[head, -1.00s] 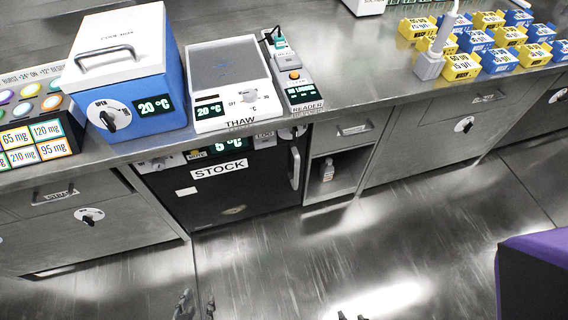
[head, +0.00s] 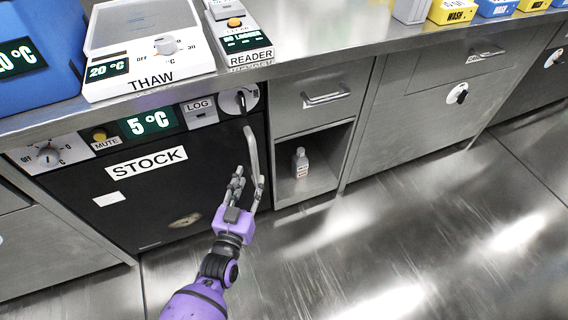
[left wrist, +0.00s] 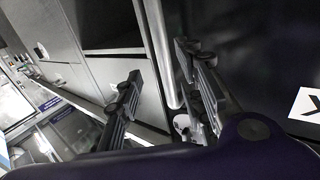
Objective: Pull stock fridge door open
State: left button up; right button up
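The stock fridge door (head: 150,190) is a black panel with a white STOCK label (head: 147,162), under the counter at the left. It looks shut. Its handle (head: 250,150) is an upright pale metal bar at the door's right edge. My left gripper (head: 248,182) is open at the lower part of the handle. In the left wrist view the handle (left wrist: 158,40) runs between the two spread fingers of my left gripper (left wrist: 157,63). I cannot tell whether either finger touches it. My right gripper is not in view.
The fridge's control strip, with a 5 °C display (head: 152,122), runs above the door. An open cubby with a small bottle (head: 300,162) is just right of the handle. The floor (head: 330,260) in front is clear. The thaw unit (head: 148,45) stands above on the counter.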

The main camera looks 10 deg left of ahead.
aim_at(254, 165)
pick_arm(q)
jog(key=shift+w+a+r, duration=0.2)
jog(key=shift+w, duration=0.1)
jog(key=w+b, duration=0.1)
jog(key=w, duration=0.6)
jog(key=shift+a+f+b, duration=0.1)
jog(key=shift+a+b, duration=0.05)
jog(key=shift+b, duration=0.25)
jog(key=shift+c, duration=0.4)
grip_shut()
